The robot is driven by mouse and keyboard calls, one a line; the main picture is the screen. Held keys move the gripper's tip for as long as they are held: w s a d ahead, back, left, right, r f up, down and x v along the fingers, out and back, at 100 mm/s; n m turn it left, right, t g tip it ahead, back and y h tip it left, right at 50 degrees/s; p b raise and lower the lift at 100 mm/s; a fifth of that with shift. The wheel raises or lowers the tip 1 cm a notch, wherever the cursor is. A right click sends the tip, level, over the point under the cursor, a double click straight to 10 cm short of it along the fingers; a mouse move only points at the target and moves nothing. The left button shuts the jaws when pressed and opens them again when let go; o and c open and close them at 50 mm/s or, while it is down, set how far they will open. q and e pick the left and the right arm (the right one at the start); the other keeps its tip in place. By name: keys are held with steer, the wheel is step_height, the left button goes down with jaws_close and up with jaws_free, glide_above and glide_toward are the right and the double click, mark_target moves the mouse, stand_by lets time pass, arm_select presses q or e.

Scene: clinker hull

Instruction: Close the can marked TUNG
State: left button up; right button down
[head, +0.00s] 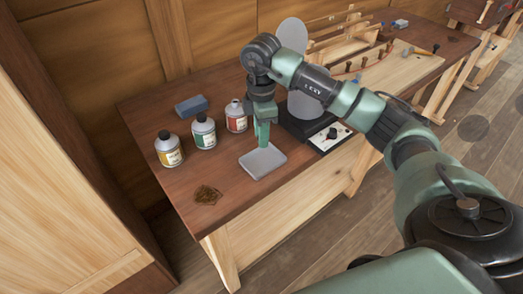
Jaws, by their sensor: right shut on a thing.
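Three cans stand in a slanting row on the workbench: one with a yellow label (169,152), one with a green label (204,134) and one with a red label (236,118). The lettering is too small to read, so I cannot tell which is marked TUNG. The yellow and green cans show dark tops; the red one's top looks paler, and I cannot tell if it is open. My right gripper (264,145) points down at the back edge of a grey slab (262,163), right of the cans. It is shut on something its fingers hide. My left gripper is not in view.
A blue block (191,106) lies behind the cans. A brown tangle (207,195) lies near the front left of the bench (150,112). A dark machine with grey discs and a pale panel (329,138) stands right of the slab. Wooden parts lie farther back.

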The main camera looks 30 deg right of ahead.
step_height(320, 180, up, 12)
steer(key=shift+f+p, duration=0.15)
steer(key=shift+p, duration=0.15)
steer(key=s+a+f+m, duration=0.9)
steer(key=s+a+m, duration=0.4)
steer(key=s+m, duration=0.1)
steer(key=shift+s+f, duration=0.4)
steer(key=shift+s, duration=0.15)
stand_by(0.4)
